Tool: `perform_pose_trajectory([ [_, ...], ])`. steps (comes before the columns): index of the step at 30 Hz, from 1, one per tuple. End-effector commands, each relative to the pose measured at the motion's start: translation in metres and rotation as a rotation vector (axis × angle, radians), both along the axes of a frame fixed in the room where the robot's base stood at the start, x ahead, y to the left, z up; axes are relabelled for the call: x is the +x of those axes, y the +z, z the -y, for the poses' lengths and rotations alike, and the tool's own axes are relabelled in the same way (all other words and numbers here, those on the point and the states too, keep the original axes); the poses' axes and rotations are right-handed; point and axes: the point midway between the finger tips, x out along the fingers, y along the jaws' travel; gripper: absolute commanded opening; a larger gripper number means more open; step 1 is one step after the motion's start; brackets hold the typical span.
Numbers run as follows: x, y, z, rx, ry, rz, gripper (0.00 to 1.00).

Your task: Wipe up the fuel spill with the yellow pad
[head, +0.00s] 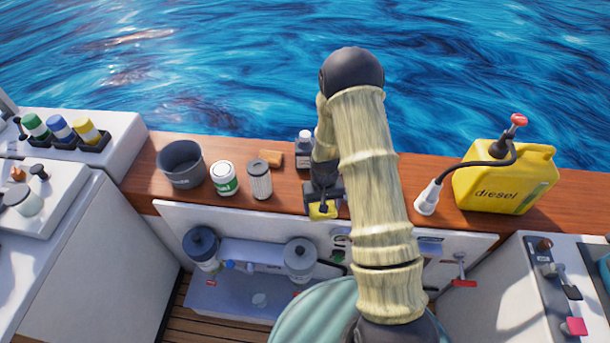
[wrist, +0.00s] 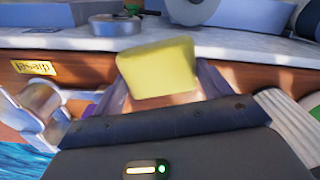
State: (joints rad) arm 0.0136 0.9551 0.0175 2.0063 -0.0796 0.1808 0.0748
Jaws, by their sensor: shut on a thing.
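The yellow pad (head: 323,210) is in my gripper (head: 323,203), which is shut on it. In the head view they are over the front edge of the wooden ledge, above the open engine hatch. In the wrist view the yellow pad (wrist: 158,68) stands out between the fingers. A small pale patch (head: 259,299) on the hatch floor may be the fuel spill; it is too small to tell for sure. My arm hides part of the ledge and the right side of the hatch.
On the ledge stand a dark pot (head: 181,165), a white-green jar (head: 224,179), a ribbed filter (head: 259,180), a dark bottle (head: 304,150) and a yellow diesel can (head: 505,178). Two filter housings (head: 203,247) (head: 300,258) stand in the hatch. A red-handled valve (head: 463,283) is at right.

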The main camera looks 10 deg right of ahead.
Motion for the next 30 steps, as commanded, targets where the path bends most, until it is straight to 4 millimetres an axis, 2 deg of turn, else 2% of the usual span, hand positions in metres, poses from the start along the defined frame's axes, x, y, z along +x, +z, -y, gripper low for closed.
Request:
perform_pose_trajectory([
  [11, 0.0, 0.0, 0.0, 0.0, 0.003, 0.0, 0.55],
  [16, 0.0, 0.001, -0.004, 0.001, 0.113, 0.0, 0.55],
  [20, 0.001, 0.004, -0.01, 0.0, 0.343, 0.0, 0.55],
  [30, 0.006, 0.017, -0.027, 0.002, 1.181, 0.001, 0.55],
])
